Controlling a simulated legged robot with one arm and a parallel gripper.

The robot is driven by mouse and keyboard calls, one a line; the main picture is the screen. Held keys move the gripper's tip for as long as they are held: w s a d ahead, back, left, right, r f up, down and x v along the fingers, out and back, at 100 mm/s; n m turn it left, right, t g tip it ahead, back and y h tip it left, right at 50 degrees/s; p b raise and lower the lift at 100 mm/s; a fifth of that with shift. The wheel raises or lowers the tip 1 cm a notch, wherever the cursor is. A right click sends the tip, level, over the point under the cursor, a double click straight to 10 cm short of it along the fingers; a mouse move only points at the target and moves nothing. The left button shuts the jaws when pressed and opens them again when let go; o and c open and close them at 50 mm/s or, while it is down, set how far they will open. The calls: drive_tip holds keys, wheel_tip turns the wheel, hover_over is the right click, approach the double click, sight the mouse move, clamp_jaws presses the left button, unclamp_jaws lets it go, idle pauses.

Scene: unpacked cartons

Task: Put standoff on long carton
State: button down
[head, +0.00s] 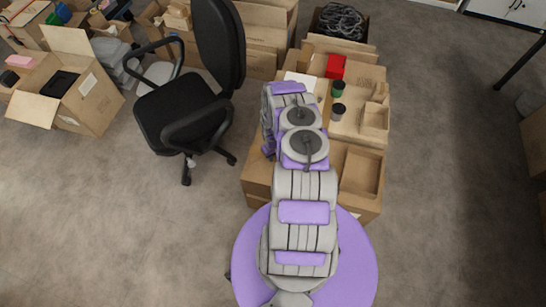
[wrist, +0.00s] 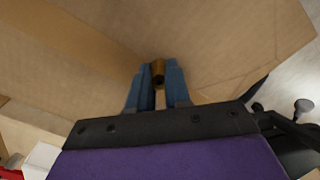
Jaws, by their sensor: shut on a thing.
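My gripper (wrist: 158,80) has blue fingers and is shut on the standoff (wrist: 158,69), a small brass-coloured cylinder with a dark hole in its visible end. A brown carton surface (wrist: 215,45) fills much of the wrist view behind the standoff. I cannot tell whether the standoff touches it, or whether this is the long carton. In the head view, my arm reaches over a row of cartons (head: 362,150), and its own links hide the fingers and the standoff.
On the cartons stand a red box (head: 336,66), a green-topped cup (head: 338,89) and a grey cup (head: 338,112). A black office chair (head: 190,105) stands close to their left. An open carton (head: 85,100) lies farther left. The floor at lower left and right is clear.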

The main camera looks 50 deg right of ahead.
drive_tip(key=shift+f, duration=0.1)
drive_tip(key=c, duration=1)
unclamp_jaws()
